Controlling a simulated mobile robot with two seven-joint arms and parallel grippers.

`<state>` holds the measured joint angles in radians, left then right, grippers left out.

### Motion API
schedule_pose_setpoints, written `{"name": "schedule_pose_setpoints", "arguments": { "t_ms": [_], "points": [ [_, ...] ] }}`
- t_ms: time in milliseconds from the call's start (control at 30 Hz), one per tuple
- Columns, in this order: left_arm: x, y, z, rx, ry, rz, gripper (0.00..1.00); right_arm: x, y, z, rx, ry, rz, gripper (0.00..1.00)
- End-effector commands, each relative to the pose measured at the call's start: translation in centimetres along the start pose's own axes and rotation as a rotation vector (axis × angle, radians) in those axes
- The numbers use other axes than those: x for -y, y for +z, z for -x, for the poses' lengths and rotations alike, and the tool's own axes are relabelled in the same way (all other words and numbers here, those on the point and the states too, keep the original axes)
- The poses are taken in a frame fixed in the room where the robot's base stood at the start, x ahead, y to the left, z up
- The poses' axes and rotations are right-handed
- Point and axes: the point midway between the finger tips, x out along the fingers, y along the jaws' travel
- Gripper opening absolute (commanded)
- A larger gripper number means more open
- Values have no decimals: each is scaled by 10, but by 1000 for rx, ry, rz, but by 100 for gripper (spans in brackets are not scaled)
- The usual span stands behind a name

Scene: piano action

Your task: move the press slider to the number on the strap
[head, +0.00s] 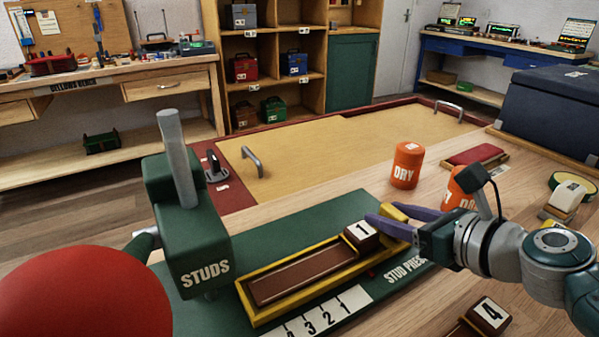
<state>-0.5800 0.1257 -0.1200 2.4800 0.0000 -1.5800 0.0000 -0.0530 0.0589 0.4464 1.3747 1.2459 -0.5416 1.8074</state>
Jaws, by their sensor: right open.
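The green stud press (300,222) lies on the bench, with a yellow-rimmed channel (262,317) on it. A brown slider block marked 1 (361,233) sits at the channel's right end. A white scale (325,312) along the front edge reads 4, 3, 2, 1 from left to right, partly cut off. My right gripper (380,213) is open, with its fingertips close to the slider; I cannot tell if they touch it. A brown piece marked 4 (488,313) lies at the bottom right; I cannot tell whether it is the strap. My left gripper is not in view.
The green STUDS post (200,245) and a large red ball (82,300) stand at the left. A tan panel with handles (330,145) is behind.

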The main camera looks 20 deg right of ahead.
Motion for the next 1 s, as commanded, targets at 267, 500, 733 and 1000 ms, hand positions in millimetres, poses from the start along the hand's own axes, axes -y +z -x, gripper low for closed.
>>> {"name": "schedule_pose_setpoints", "arguments": {
  "t_ms": [267, 500, 733, 1000],
  "points": [
    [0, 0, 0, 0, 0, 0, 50, 0, 0, 0, 0, 0, 0, 28],
    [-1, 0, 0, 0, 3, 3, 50, 0, 0, 0, 0, 0, 0, 1],
    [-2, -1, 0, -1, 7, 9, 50, 0, 0, 0, 0, 0, 0, 0],
    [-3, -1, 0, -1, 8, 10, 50, 0, 0, 0, 0, 0, 0, 0]
  ]
}}
